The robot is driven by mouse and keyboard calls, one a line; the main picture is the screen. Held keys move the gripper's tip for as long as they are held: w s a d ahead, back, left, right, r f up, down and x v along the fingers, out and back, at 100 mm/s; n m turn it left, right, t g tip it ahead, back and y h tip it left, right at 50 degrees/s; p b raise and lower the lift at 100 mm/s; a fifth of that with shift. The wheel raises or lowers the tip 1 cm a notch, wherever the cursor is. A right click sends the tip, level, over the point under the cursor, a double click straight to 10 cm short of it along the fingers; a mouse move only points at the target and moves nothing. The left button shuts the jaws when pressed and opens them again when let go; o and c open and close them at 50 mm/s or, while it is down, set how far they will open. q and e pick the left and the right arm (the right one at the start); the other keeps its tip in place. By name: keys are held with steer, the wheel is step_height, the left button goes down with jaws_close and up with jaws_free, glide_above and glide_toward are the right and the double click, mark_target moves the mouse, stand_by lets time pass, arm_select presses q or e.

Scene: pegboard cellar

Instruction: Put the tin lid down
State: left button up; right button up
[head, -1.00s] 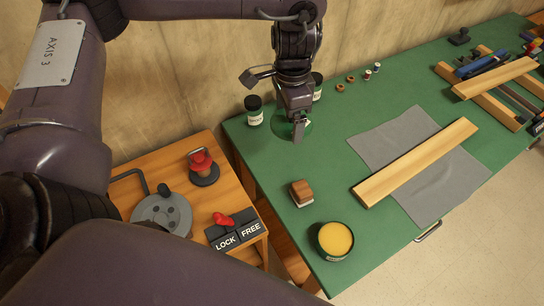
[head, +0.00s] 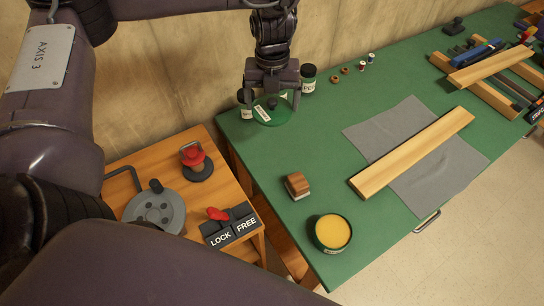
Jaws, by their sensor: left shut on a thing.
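The tin lid (head: 266,117) is a round green disc with a pale label and a dark knob. My left gripper (head: 271,98) is shut on it, one finger at each side, near the wall end of the green bench. I cannot tell whether the lid touches the bench top or hangs just above it. The open tin (head: 333,233), full of yellow wax, stands at the bench's front left corner, well apart from the lid. My right gripper is not in view.
Dark-capped jars stand left (head: 245,106) and right (head: 308,80) of the lid, close to my fingers. A wooden block (head: 297,186), a grey cloth (head: 430,175) and a plank (head: 412,154) lie on the green bench (head: 250,150). A lower wooden table (head: 222,184) holds a LOCK/FREE switch (head: 230,228).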

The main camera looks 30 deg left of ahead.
arm_select(q)
steer(key=b, duration=0.4)
glide_above(272, 156)
step_height(272, 156, down, 16)
steer(key=shift+s, duration=0.1)
steer(key=shift+f+b, duration=0.7)
steer(key=shift+f, duration=1.2)
steer(key=o, duration=0.7)
steer(key=shift+f, duration=0.15)
steer(key=shift+r, duration=0.45)
step_height(272, 156, up, 12)
steer(key=p, duration=0.3)
steer(key=shift+f+p, duration=0.25)
steer(key=shift+p, duration=0.05)
